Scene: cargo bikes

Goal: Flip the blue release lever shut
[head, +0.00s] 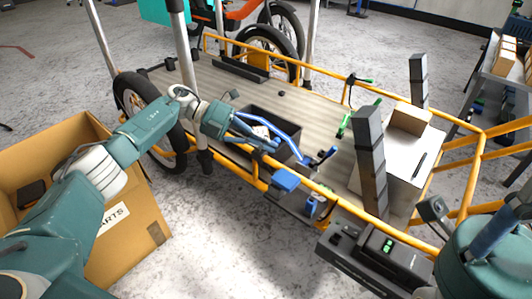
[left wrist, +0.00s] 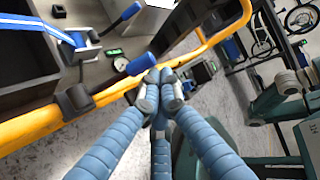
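A blue-handled lever (head: 325,157) stands tilted up at the near rail of the cargo bike, just right of the dark open bin. In the left wrist view a blue handle (left wrist: 138,64) lies by the yellow rail, right behind my fingertips; another blue handle (left wrist: 126,14) is farther up. I cannot tell surely which is the release lever. My left gripper (head: 272,146) is over the rail beside the bin; its blue fingers meet at the tips (left wrist: 160,84) with nothing visible between them. Contact with the handle is unclear. Only part of my right arm shows at lower right.
The yellow rail (head: 340,201) runs along the bike's near side. A dark bin (head: 262,118) with a blue strip lies on the deck. A tall black post (head: 370,160) and a white box (head: 399,165) stand right. A cardboard box (head: 150,232) is at left.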

